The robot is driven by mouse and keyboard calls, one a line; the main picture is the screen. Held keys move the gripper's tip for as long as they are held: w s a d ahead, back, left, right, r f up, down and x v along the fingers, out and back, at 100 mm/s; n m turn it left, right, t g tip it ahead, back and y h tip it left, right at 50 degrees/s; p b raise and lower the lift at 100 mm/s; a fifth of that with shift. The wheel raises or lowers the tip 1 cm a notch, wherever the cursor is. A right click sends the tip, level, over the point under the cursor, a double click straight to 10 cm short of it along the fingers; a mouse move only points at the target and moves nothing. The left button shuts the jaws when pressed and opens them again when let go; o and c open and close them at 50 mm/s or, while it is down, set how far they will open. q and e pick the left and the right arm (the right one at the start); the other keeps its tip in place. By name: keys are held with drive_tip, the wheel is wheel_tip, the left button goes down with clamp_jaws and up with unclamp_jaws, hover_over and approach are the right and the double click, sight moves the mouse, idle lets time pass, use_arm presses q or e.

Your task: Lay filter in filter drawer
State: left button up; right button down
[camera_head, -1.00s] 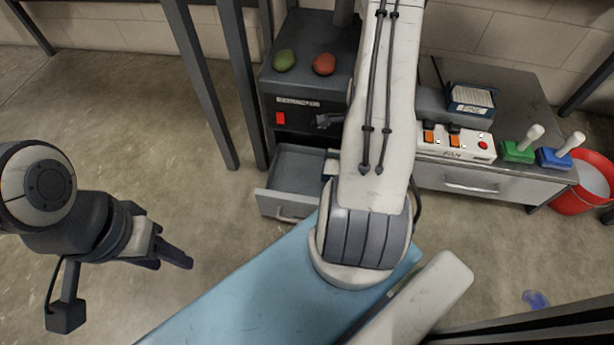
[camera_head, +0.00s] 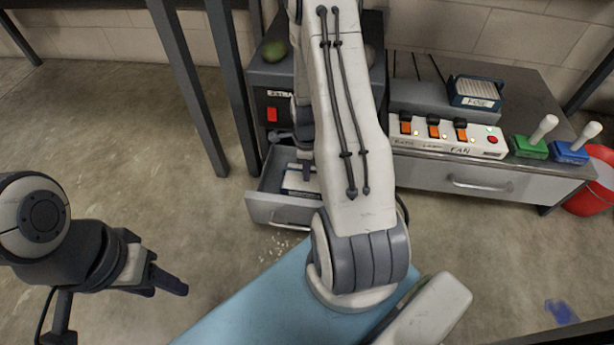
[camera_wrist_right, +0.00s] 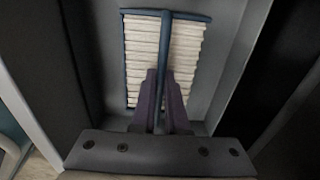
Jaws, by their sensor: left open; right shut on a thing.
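The filter (camera_wrist_right: 187,60) is a white pleated block with a dark blue frame and central rib. In the right wrist view, my right gripper (camera_wrist_right: 160,95) is shut on that rib. The filter is within the walls of the open grey filter drawer (camera_head: 281,211); in the head view part of the filter (camera_head: 298,183) shows inside it. I cannot tell whether it touches the drawer floor. My right arm hides the drawer's right side and most of the right gripper. My left gripper (camera_head: 165,287) is open and empty over the floor at lower left.
The drawer is under a dark machine (camera_head: 272,80) with a red switch. To the right, a cabinet (camera_head: 480,183) bears a switch panel (camera_head: 450,138), a blue-framed pleated block (camera_head: 476,92) and green and blue levers. A red bucket (camera_head: 590,200) stands far right. White specks lie before the drawer.

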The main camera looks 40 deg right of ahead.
drive_tip(key=shift+f, duration=0.1)
drive_tip(key=shift+f, duration=0.1)
drive_tip(key=c, duration=1.3)
unclamp_jaws()
drive_tip(key=shift+f, duration=0.1)
drive_tip(key=o, duration=0.4)
drive_tip(key=shift+c, duration=0.2)
